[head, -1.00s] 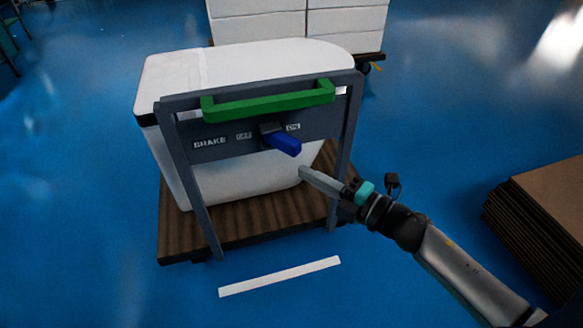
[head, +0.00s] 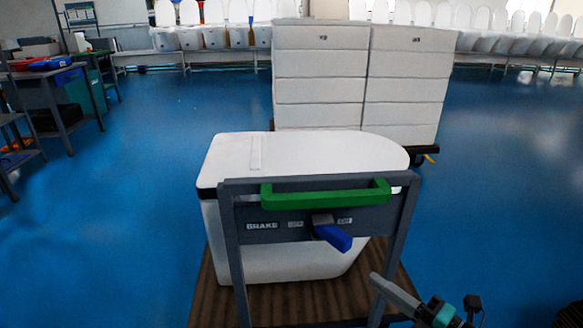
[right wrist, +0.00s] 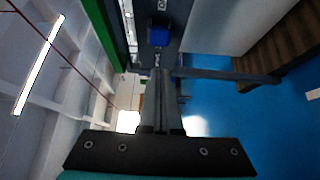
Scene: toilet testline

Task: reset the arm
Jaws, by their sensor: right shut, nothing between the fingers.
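My left gripper is not in view. The blue lever (head: 333,237) sticks out from the grey panel under the green handle (head: 325,194), apart from the gripper. The lever also shows in the right wrist view (right wrist: 159,33).
The cart carries a white toilet (head: 290,155) on a brown wooden base (head: 270,305). Stacked white boxes (head: 360,85) stand behind it. Workbenches (head: 50,90) are at the left, and a row of white toilets (head: 225,35) lines the back.

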